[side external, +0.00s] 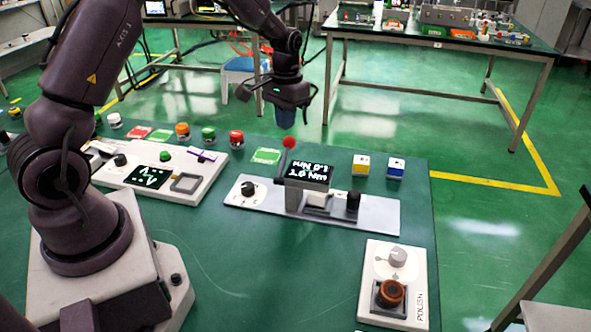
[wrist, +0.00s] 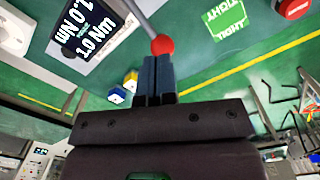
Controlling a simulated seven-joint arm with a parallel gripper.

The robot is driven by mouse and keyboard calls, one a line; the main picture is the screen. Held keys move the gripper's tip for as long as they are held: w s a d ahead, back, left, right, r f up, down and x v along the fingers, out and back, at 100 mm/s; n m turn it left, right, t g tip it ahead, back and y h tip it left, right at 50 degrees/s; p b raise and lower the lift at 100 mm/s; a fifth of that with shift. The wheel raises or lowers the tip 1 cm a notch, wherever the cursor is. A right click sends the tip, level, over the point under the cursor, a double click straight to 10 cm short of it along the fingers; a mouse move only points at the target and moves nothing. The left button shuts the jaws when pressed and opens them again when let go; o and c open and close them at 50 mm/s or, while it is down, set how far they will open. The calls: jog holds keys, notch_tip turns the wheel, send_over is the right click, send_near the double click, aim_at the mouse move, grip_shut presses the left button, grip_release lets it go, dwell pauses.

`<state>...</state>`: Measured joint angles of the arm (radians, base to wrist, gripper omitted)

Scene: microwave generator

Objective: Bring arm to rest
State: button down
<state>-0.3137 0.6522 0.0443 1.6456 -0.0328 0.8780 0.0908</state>
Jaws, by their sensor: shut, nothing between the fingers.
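My gripper (side external: 284,117) hangs above the far side of the green table (side external: 220,260), behind the grey panel with the torque display. In the wrist view my gripper (wrist: 155,80) shows its two blue-grey fingers together, with nothing between them. The red ball (side external: 289,142) tops a lever on that panel, just below the fingers in the side view. In the wrist view the red ball (wrist: 162,44) appears right at the fingertips; I cannot tell whether they touch.
The display (side external: 308,173) stands on the grey panel (side external: 385,215). A white panel (side external: 165,180) lies left, a POLISH box (side external: 417,255) front right. Yellow (side external: 361,165) and blue (side external: 395,168) cubes and several coloured buttons line the far side. Bare table lies in front.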

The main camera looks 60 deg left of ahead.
jog(key=s+d+r+m+t, duration=0.1)
jog(key=s+d+r+t, duration=0.2)
jog(key=s+d+r, duration=0.4)
jog(key=s+d+r+m+t, duration=0.2)
jog(key=s+d+r, duration=0.6)
jog(key=s+r, duration=0.4)
jog(key=s+t, duration=0.1)
jog(key=s, duration=0.1)
jog(key=shift+s, duration=0.4)
